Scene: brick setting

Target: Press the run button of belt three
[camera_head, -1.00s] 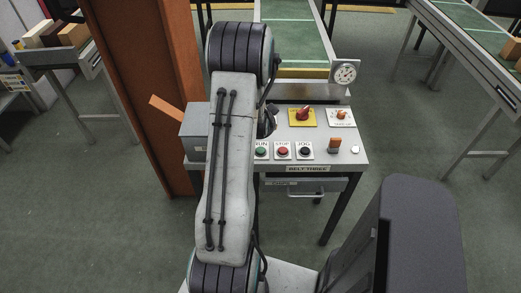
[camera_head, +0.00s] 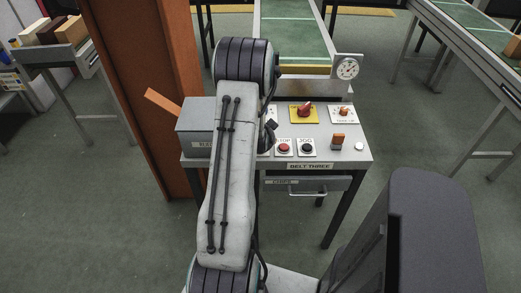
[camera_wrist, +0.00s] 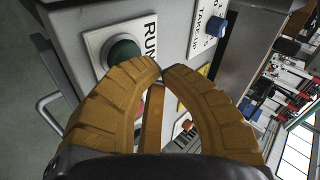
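The belt three console (camera_head: 345,170) stands in front of my arm in the head view, with its BELT THREE label (camera_head: 310,166) on the front edge. In the wrist view the round green run button (camera_wrist: 123,52) sits on a pale square plate beside the word RUN. In the head view my arm hides the run button.
The red stop button (camera_head: 284,147) and black jog button (camera_head: 307,147) sit to the right of my arm. A grey box (camera_head: 195,125) and brown post (camera_head: 150,90) stand left.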

